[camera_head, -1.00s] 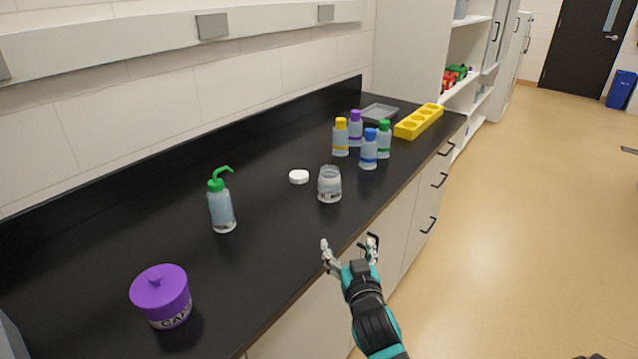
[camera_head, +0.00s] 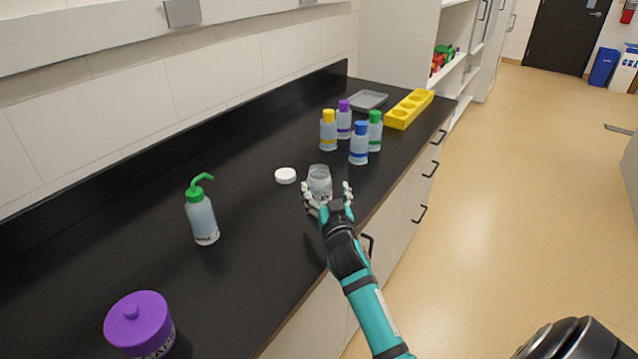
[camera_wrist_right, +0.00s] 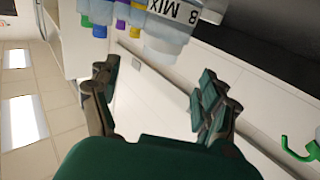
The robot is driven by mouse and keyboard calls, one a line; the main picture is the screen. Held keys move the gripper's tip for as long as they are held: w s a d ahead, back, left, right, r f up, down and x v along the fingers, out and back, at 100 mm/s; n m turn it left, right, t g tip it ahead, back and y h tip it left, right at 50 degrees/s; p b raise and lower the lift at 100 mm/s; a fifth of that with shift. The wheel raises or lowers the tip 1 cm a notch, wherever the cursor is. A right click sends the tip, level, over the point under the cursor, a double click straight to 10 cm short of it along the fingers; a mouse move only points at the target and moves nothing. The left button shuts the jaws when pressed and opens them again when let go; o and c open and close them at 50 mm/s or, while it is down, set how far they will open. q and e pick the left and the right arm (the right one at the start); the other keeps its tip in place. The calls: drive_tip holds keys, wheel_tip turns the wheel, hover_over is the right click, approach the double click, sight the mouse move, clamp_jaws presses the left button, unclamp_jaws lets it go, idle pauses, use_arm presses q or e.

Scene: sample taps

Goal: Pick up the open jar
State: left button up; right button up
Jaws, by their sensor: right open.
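The open jar (camera_head: 319,176) is clear, has no lid and stands upright on the black counter. A white round lid (camera_head: 286,175) lies on the counter just left of it. My right gripper (camera_head: 328,196) is open at the jar's near side in the head view, and its fingers cover the jar's lower part. In the right wrist view the jar (camera_wrist_right: 168,40) shows beyond the open fingers (camera_wrist_right: 155,90), with a label reading "8 MIX". The jar does not appear to be between the fingertips there. My left gripper is not in view.
Several capped bottles (camera_head: 359,145) stand behind and right of the jar. A green-topped wash bottle (camera_head: 202,217) and a purple-lidded jar (camera_head: 139,322) stand to the left. A yellow rack (camera_head: 409,109) and grey tray (camera_head: 369,100) are at the far end.

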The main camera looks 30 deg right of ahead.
sight(321, 176)
drive_tip(key=x, duration=0.2)
drive_tip(key=shift+w+d, duration=0.1)
drive_tip(key=shift+w, duration=0.25)
drive_tip(key=shift+w+d, duration=0.1)
drive_tip(key=shift+w, duration=0.05)
drive_tip(key=shift+w+d+r, duration=0.15)
drive_tip(key=shift+w+d, duration=0.1)
drive_tip(key=shift+w, duration=0.4)
drive_tip(key=x, duration=0.4)
drive_tip(key=shift+f, duration=0.2)
drive_tip(key=shift+w+d+p, duration=0.1)
drive_tip(key=shift+w+p, duration=0.1)
drive_tip(key=shift+p, duration=0.1)
drive_tip(key=shift+s, duration=0.1)
drive_tip(key=shift+c, duration=0.3)
drive_tip(key=c, duration=1.1)
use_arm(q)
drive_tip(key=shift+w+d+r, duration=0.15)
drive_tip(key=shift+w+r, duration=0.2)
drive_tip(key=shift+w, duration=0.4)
use_arm(e)
drive_tip(key=shift+c, duration=0.5)
drive_tip(key=shift+r, duration=0.15)
